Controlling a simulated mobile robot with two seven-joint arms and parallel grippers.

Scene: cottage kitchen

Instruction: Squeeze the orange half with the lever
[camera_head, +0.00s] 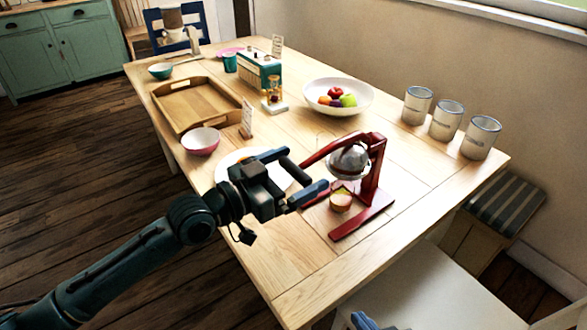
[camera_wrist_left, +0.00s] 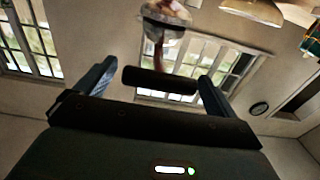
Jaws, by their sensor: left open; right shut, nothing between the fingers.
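The red juicer press (camera_head: 374,170) stands upright near the table's right front, with a silver dome (camera_head: 348,161) on its frame. Its red lever reaches left and ends in a black handle (camera_head: 294,171). Below the dome, a small orange-tan rounded thing (camera_head: 341,203), apparently the orange half, sits low at the press; its details are too small to tell. My left gripper (camera_head: 294,175) is open, with its fingers on either side of the black handle. In the left wrist view the handle (camera_wrist_left: 160,80) lies crosswise between the spread fingers. Only a blue tip of my right gripper (camera_head: 362,321) shows at the bottom edge.
A white plate (camera_head: 226,163) lies partly behind my left gripper. A pink bowl (camera_head: 200,141), a wooden tray (camera_head: 166,91), a fruit bowl (camera_head: 318,101) and three canisters (camera_head: 446,120) stand farther back. The tabletop in front of the press is clear.

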